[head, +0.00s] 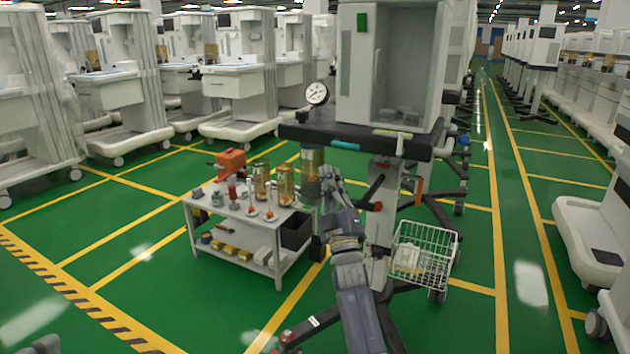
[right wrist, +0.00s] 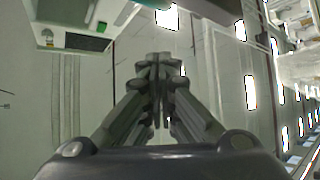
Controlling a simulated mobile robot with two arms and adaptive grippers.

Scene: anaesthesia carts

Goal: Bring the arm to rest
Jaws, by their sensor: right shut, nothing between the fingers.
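My right arm rises from the bottom middle of the head view. In the right wrist view the fingers (right wrist: 160,75) are closed together and hold nothing. In the head view the fingertips are small and partly merge with the canister behind them.
The white table (head: 228,226) holds canisters (head: 262,182), an orange box (head: 230,160) and small parts. The near cart (head: 388,65) carries a gauge (head: 317,93) and a wire basket (head: 425,255). Green floor (head: 140,290) is open at the left; more carts line both sides.

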